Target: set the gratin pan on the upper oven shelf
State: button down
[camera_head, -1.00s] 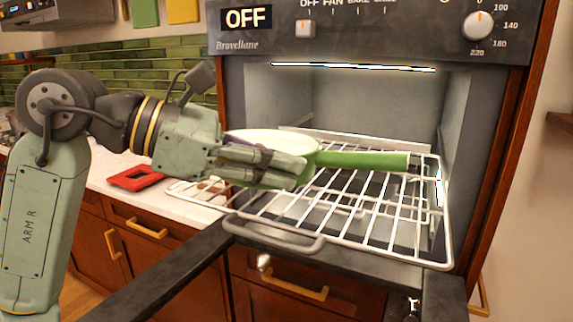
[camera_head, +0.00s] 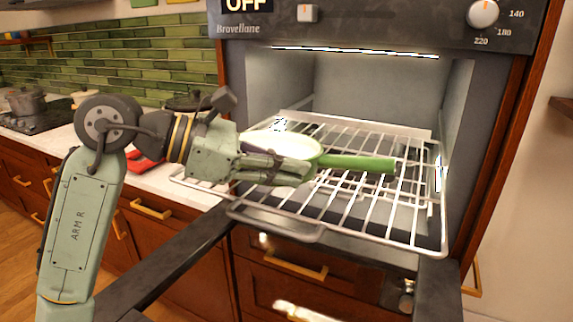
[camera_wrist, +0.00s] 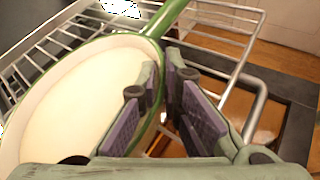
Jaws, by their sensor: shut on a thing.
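The gratin pan (camera_head: 290,144) has a cream inside, a green rim and a green handle (camera_head: 358,162) pointing right. My gripper (camera_head: 306,172) is shut on the pan's near rim; in the wrist view my gripper (camera_wrist: 168,72) has one finger inside the pan (camera_wrist: 70,105) and one outside. The pan looks about level over the left part of the pulled-out wire oven shelf (camera_head: 312,232). I cannot tell whether it touches the wires. The fingers hide part of the pan's near side.
The oven (camera_head: 380,80) is open and its cavity behind the shelf is empty. Another wire rack (camera_head: 190,182) shows lower at the left. A dark open door frame (camera_head: 180,255) lies below. A red item (camera_head: 145,162) is on the counter (camera_head: 180,185).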

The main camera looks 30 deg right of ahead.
jog(key=shift+f, duration=0.15)
jog(key=c, duration=1.8)
grip_release()
jog(key=shift+r, duration=0.25)
jog(key=b+v, duration=0.2)
jog(key=v, duration=1)
